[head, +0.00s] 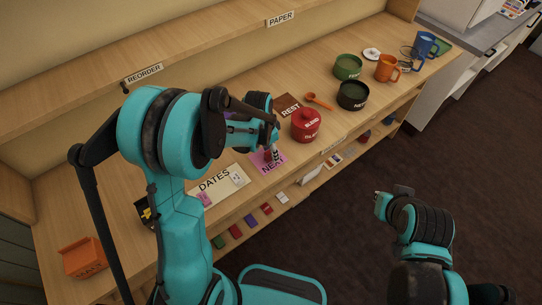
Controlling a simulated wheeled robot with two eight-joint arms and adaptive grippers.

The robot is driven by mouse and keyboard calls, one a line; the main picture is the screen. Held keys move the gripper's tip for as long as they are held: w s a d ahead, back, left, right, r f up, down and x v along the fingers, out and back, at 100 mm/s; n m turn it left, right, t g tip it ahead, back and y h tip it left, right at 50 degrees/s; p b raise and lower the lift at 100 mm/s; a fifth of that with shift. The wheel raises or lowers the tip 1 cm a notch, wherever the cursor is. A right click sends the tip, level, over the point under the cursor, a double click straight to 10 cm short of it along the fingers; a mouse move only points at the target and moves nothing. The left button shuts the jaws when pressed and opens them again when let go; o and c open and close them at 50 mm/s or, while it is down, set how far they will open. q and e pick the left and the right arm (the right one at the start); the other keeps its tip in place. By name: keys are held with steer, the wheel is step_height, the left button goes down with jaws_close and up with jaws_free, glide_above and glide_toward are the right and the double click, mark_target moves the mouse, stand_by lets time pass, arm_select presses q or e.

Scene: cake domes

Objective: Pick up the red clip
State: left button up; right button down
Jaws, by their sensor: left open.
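My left gripper (274,152) is open and reaches down over the pink mat marked NEXT (262,166). A small dark red piece (267,155) shows on the mat right by its fingertips; it may be the red clip, but it is too small and too covered to be sure. I cannot tell whether the fingers touch it. My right gripper (386,203) is off the counter, over the dark floor at the lower right, and its fingers do not show clearly.
A red lidded pot (306,126) stands just right of my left gripper. A DATES board (216,184) lies to the left. A brown REST mat (287,104), green bowl (347,68), black bowl (352,96) and orange mug (387,68) stand farther right. An orange bin (85,258) is at lower left.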

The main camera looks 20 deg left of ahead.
arm_select(q)
steer(key=shift+w+d+f, duration=0.1)
steer(key=shift+f, duration=0.45)
steer(key=c, duration=0.9)
steer(key=shift+o, duration=0.2)
steer(key=shift+r, duration=0.1)
